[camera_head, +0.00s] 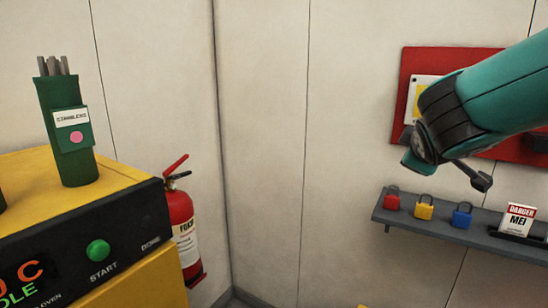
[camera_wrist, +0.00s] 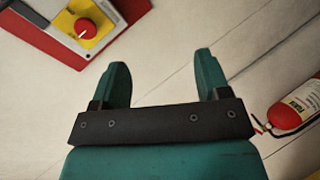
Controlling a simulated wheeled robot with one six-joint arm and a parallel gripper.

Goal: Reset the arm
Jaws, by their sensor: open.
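My gripper (camera_wrist: 162,68) shows in the wrist view with its two teal fingers spread wide apart. It is open and nothing is between the fingers; only the pale wall panels are behind them. In the head view my teal arm reaches in from the upper right, in front of a red wall board (camera_head: 405,75). The arm hides much of that board, and the fingers cannot be made out clearly there.
A grey shelf (camera_head: 395,218) below my arm holds red, yellow and blue padlocks and a danger tag (camera_head: 518,219). A yellow-black oven (camera_head: 110,235) with a green rod holder (camera_head: 70,150) stands left, beside a fire extinguisher (camera_head: 182,225). A red rotary switch (camera_wrist: 85,29) shows in the wrist view.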

